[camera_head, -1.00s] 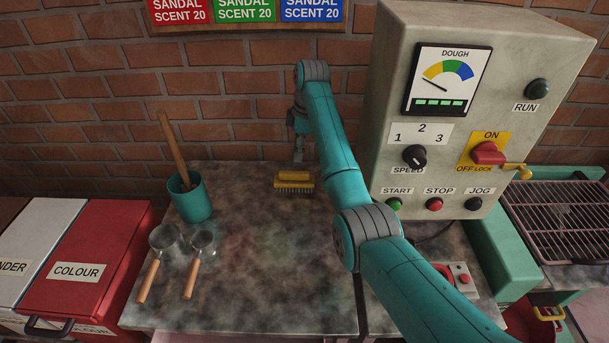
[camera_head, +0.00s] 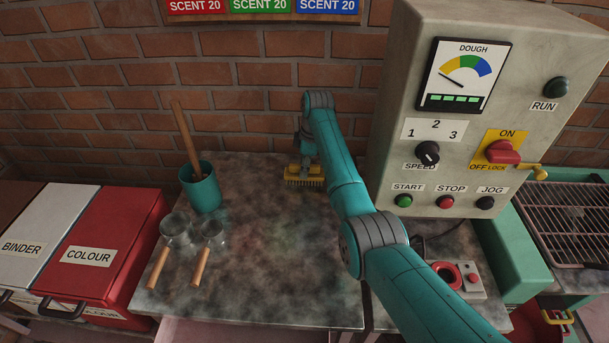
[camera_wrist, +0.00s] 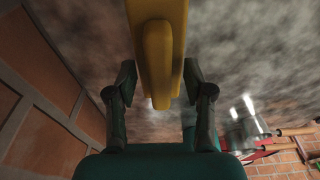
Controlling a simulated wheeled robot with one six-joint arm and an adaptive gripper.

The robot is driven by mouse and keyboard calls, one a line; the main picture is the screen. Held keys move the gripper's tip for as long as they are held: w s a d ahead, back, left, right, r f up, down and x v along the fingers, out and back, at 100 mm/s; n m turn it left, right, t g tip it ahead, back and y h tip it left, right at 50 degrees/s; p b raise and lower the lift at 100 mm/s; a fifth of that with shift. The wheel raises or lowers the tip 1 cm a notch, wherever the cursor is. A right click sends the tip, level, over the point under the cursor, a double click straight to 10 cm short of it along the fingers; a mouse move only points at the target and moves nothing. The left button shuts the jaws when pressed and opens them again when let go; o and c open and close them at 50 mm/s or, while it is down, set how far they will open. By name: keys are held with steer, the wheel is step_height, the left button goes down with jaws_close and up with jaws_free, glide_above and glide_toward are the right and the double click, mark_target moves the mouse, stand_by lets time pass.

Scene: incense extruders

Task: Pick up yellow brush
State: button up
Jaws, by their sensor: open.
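The yellow brush (camera_head: 304,181) stands bristles down on the stained metal tabletop (camera_head: 270,260), near the back. My gripper (camera_head: 304,165) is low over it from above. In the wrist view, the brush's yellow body and handle (camera_wrist: 158,50) lie between the two dark fingers of my gripper (camera_wrist: 159,78). The fingers are open, with a visible gap on each side of the handle. In the head view, my arm covers the right side of the gripper.
A teal cup (camera_head: 201,190) with a wooden stick stands left of the brush. Two wooden-handled scoops (camera_head: 208,234) lie in front of it. The grey control panel (camera_head: 390,180) rises at right, and a brick wall (camera_head: 110,115) stands behind. The front middle tabletop is clear.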

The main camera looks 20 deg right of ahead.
steer(key=shift+c, duration=0.2)
jaws_close()
